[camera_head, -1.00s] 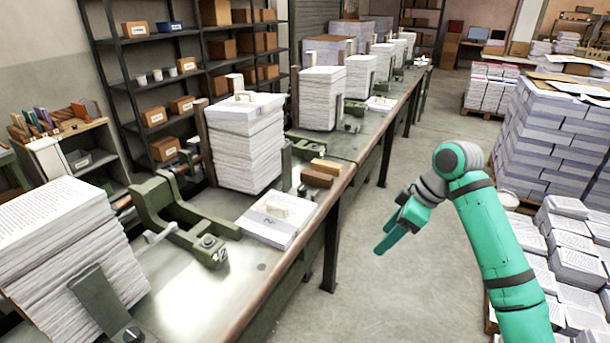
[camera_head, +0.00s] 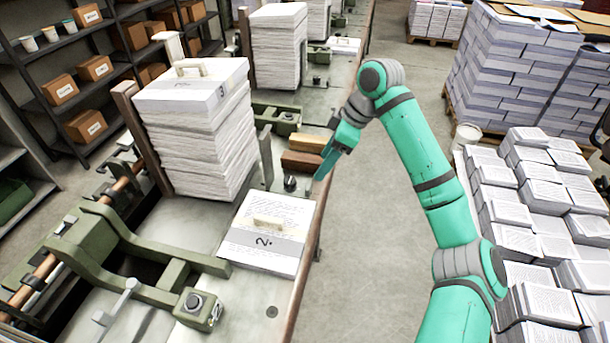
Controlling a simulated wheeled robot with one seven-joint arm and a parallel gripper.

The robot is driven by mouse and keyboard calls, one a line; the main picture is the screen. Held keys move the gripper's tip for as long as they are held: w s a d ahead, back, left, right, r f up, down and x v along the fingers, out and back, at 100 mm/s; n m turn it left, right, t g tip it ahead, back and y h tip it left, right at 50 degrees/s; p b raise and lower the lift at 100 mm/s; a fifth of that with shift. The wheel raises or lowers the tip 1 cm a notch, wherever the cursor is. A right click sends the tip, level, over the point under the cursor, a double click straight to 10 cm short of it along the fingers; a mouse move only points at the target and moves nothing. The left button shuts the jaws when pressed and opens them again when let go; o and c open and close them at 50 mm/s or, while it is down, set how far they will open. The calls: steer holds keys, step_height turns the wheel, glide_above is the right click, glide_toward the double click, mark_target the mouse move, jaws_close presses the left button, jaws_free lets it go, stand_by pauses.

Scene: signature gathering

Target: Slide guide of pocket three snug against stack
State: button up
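The tall paper stack (camera_head: 200,140) stands upright on the bench, with a banded bundle marked 3 on top. A grey upright guide plate (camera_head: 266,155) stands at its right side. A narrow gap seems to show between plate and stack, though the angle makes its width unclear. A dark knob (camera_head: 290,183) sits low beside the plate. My gripper (camera_head: 324,170) hangs over the bench's right edge, right of the knob and plate, pointing down and left. It appears apart from both. Its fingers overlap in this view, so their opening is unclear; no held object shows.
Two wooden blocks (camera_head: 304,160) lie behind the knob, close to my gripper. A banded bundle marked 2 (camera_head: 265,232) lies in front on the bench. A green clamp frame (camera_head: 130,250) fills the front left. The aisle floor (camera_head: 350,270) right of the bench is clear.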

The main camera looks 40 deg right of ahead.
mark_target(310, 184)
steer(key=x, duration=0.9)
steer(key=shift+a+f, duration=0.15)
steer(key=shift+f, duration=0.15)
